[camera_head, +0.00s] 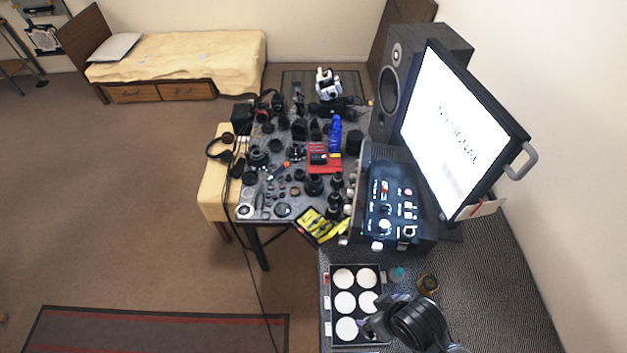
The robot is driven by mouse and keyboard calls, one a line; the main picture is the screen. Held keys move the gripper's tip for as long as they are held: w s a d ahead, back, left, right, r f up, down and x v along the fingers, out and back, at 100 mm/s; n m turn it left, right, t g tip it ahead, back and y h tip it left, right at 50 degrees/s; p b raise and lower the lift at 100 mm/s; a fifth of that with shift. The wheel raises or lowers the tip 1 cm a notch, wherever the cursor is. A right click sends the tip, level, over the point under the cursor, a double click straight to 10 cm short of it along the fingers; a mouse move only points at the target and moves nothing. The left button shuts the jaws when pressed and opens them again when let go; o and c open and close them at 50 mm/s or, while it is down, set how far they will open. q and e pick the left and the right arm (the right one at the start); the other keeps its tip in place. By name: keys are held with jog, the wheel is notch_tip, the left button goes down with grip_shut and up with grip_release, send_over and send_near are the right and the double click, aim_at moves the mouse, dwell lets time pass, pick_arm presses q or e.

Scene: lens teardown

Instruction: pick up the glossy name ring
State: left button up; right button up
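I cannot make out with certainty which part is the glossy name ring; the parts are small in the head view. A pale ring-shaped part (245,211) lies at the near left corner of the cluttered table, and a dark round part (283,210) lies to its right. A black tray (356,266) with several white round places stands on the nearer dark surface. My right gripper (368,328) appears at the bottom, over the tray's near right corner. Its fingers are too small and dark to tell open from shut. My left gripper is not in view.
The table (252,234) is crowded with dark lens parts. A yellow and black case (318,227), a red mat (324,169) and a blue bottle (335,134) are there. A monitor (463,130), a speaker (411,72) and a control box (392,205) stand at the right. Two small jars (428,284) (397,273) are beside the tray.

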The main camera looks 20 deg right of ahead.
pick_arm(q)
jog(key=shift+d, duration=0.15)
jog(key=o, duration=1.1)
